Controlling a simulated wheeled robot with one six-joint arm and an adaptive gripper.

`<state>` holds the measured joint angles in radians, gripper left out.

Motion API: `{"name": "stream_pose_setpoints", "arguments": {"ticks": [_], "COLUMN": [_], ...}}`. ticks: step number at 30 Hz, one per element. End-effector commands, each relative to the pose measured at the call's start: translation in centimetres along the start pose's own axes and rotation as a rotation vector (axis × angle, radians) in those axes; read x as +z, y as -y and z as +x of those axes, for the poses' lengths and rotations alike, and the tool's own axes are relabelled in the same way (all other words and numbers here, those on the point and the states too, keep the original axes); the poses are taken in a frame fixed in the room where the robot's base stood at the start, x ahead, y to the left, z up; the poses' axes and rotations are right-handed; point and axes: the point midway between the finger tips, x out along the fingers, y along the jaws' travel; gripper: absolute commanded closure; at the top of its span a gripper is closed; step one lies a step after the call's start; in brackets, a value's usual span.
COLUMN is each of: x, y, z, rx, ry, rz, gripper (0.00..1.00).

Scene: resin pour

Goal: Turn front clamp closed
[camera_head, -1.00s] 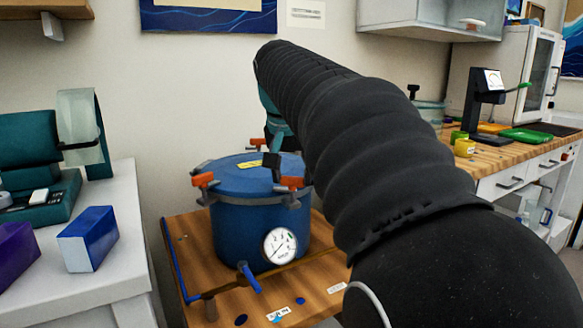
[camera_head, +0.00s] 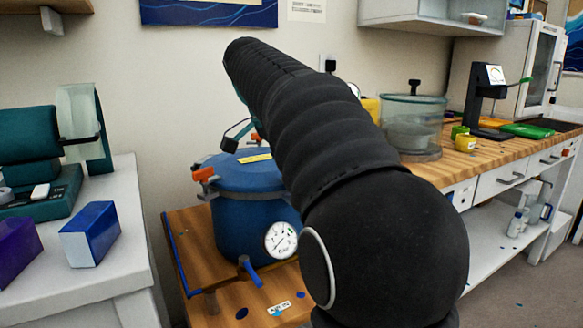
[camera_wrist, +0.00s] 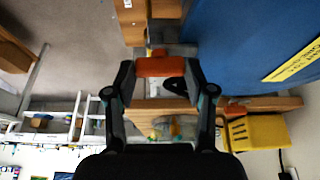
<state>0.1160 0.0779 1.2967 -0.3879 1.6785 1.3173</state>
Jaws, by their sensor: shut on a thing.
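The blue pressure pot (camera_head: 236,222) stands on a low wooden stand, its lid (camera_head: 228,172) on top with a yellow label. An orange-tipped clamp (camera_head: 204,174) shows at the lid's left rim. My arm covers the pot's right side, so the front clamp and my fingertips are hidden in the head view. In the wrist view my gripper (camera_wrist: 159,76) is shut on an orange clamp handle (camera_wrist: 154,66) at the edge of the blue lid (camera_wrist: 262,55). I cannot tell from its look how far this clamp is turned.
A pressure gauge (camera_head: 280,240) and a blue valve lever (camera_head: 250,271) stick out at the pot's front. A white bench (camera_head: 130,215) with a blue box (camera_head: 90,235) is at the left. A wooden counter with a glass vessel (camera_head: 412,125) is at the right.

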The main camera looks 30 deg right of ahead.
Motion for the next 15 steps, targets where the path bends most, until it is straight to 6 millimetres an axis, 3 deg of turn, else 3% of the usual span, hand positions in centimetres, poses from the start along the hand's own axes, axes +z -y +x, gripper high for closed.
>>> {"name": "stream_pose_setpoints", "arguments": {"ticks": [15], "x": [0.05], "y": [0.05], "z": [0.03], "rx": [0.024], "ry": [0.002], "rz": [0.055], "gripper": [0.81]}}
